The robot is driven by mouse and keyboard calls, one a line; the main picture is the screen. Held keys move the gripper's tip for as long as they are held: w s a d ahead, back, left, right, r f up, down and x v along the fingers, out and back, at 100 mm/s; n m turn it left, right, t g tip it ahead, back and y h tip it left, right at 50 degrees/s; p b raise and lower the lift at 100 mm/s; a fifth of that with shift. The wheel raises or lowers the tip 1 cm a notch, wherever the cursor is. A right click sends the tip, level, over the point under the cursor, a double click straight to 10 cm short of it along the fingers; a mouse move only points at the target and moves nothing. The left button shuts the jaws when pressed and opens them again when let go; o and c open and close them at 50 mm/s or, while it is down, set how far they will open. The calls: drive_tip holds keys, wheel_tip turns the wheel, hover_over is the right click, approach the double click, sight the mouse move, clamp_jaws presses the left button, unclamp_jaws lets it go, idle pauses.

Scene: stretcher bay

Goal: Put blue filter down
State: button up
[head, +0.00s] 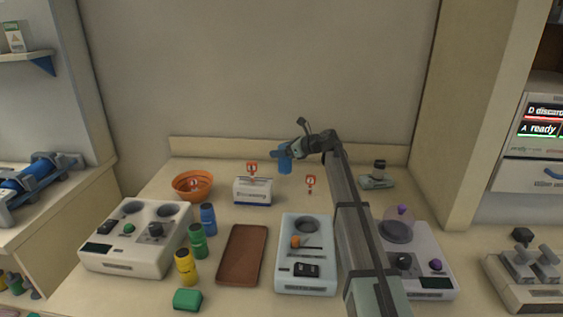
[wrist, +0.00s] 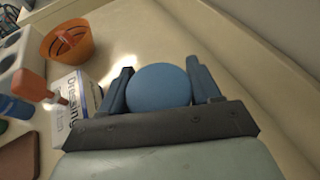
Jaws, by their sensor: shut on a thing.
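My gripper (head: 285,153) is at the back of the table, to the right of the white dressing box. It is shut on the blue filter (head: 285,165). In the wrist view the round blue top of the filter (wrist: 160,88) sits between the two fingers (wrist: 160,90). Whether its underside touches the table is hard to tell. A second blue cylinder (head: 208,219) stands at the left, behind a green one (head: 198,241) and a yellow one (head: 186,267).
The dressing box (head: 252,192) and an orange bowl (head: 193,187) stand left of my gripper. A brown tray (head: 243,255) lies in front, between a white device (head: 137,238) and a pale blue device (head: 306,256). Small red-and-white markers (head: 311,184) stand nearby.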

sight(281, 159)
drive_tip(key=shift+f, duration=2)
drive_tip(key=shift+f, duration=0.2)
drive_tip(key=o, duration=1.1)
drive_tip(key=shift+o, duration=0.2)
drive_tip(key=shift+r, duration=0.2)
drive_tip(key=v, duration=1.2)
